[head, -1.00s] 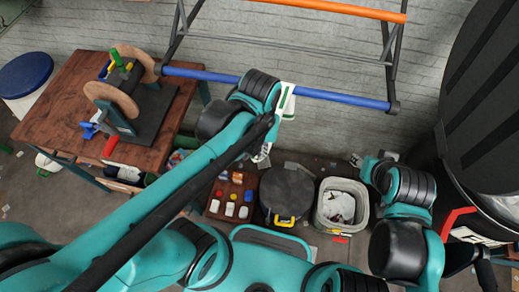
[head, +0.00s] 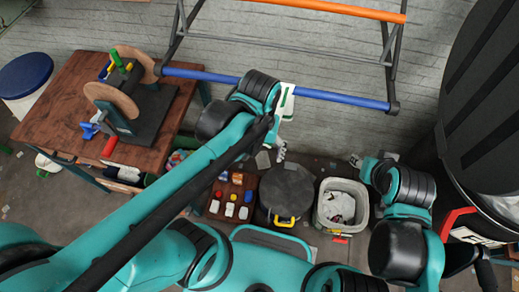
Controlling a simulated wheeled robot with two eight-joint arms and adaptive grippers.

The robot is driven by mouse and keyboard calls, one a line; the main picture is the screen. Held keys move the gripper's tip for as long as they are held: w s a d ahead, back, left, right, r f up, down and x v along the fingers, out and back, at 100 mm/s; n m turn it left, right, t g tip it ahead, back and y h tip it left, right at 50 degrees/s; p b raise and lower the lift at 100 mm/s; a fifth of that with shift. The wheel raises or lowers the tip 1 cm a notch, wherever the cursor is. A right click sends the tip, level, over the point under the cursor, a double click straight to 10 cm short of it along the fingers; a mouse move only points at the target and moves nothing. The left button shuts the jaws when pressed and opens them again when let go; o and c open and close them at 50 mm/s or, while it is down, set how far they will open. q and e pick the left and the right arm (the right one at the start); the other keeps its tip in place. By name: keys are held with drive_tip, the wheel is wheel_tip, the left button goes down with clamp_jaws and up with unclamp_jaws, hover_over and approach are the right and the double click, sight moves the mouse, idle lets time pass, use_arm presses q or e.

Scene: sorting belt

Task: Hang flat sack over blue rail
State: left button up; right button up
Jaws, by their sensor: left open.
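A small flat white piece with green markings (head: 288,101), which looks like the sack, lies across the blue rail (head: 340,98) near its middle. It covers a short stretch of the rail and hangs below it; its far side is hidden. My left gripper (head: 280,150) is just below the piece, open, with its fingers pointing down and apparently empty. My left wrist partly hides the piece's left side. My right gripper (head: 366,160) is low on the right, away from the rail, small and partly hidden by its own arm.
An orange rail (head: 335,8) runs above the blue one on the same grey frame. A wooden table (head: 52,112) with a wheeled fixture stands left. Below are a tray of small bottles (head: 232,197), a dark round bin (head: 287,190) and a grey bin (head: 341,186). A large black bin (head: 490,110) stands right.

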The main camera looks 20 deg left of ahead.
wheel_tip(320, 180, up, 5)
drive_tip(key=p, duration=0.5)
idle(0.3)
